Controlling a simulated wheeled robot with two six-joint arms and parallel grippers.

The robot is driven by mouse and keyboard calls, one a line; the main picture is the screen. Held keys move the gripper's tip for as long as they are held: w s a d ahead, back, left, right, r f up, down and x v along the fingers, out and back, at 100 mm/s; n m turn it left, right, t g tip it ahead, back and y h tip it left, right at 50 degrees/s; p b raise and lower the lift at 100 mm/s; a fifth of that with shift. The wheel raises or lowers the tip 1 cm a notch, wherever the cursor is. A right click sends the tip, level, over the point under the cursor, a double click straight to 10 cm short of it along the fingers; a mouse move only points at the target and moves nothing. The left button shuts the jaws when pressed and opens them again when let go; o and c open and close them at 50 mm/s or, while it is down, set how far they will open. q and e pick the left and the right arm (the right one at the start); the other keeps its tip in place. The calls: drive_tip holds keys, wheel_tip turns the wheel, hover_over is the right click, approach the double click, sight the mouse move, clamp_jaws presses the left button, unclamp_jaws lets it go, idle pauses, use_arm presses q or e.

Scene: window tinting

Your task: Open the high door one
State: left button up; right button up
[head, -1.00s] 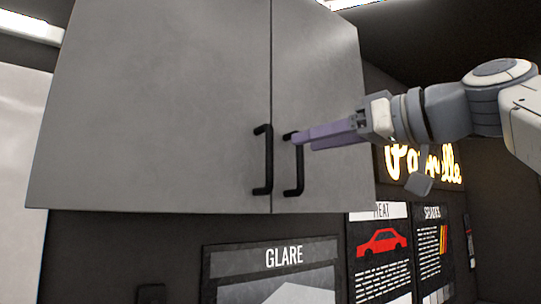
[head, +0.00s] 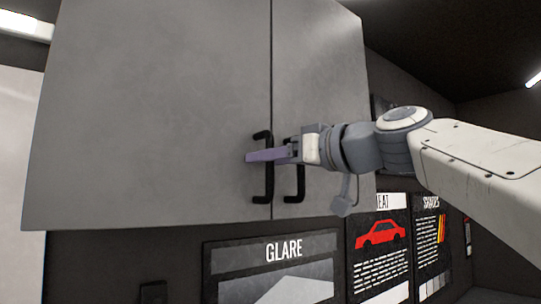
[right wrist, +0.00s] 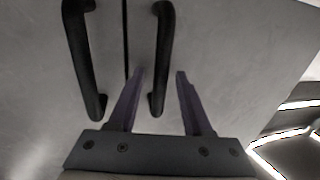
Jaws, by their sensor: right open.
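The high cabinet has a wide grey left door (head: 150,110) and a grey right door (head: 315,85), both closed, with a thin seam between them. A black bar handle is on the left door (head: 268,185), and another is on the right door (head: 300,185). My right gripper (head: 250,157), with purple fingers, is in front of the handles. In the right wrist view my open fingers (right wrist: 160,74) appear on either side of the right-hand handle (right wrist: 165,30); contact cannot be told. The left-hand handle (right wrist: 82,60) lies outside them. My left gripper is out of view.
Below the cabinet, a GLARE poster (head: 284,252), a poster with a red car (head: 380,238) and another poster (head: 428,235) hang on the dark wall. A pale panel (head: 20,160) stands at the left.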

drive_tip(key=shift+c, duration=0.3)
clamp_jaws()
idle(1.1)
